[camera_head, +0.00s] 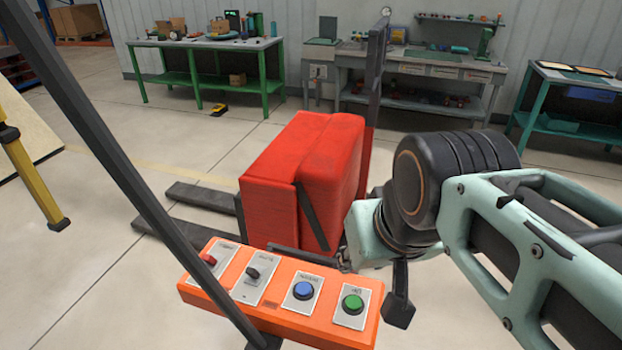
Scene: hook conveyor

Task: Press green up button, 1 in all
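The green button (352,302) is a round cap on a pale plate at the right end of an orange control box (325,327) in the head view. Its small label is too blurred to read surely. My gripper (398,308) is at the end of my pale green and black arm. A dark finger hangs just right of the box, beside the green button, and appears apart from it. The rest of the gripper is mostly hidden behind the wrist, so its opening does not show.
The box also carries a blue button (303,290), a black switch (253,272) and a red control (209,260). A red pallet truck (300,170) stands behind it. A dark slanted bar (110,150) crosses the left. Workbenches line the far wall.

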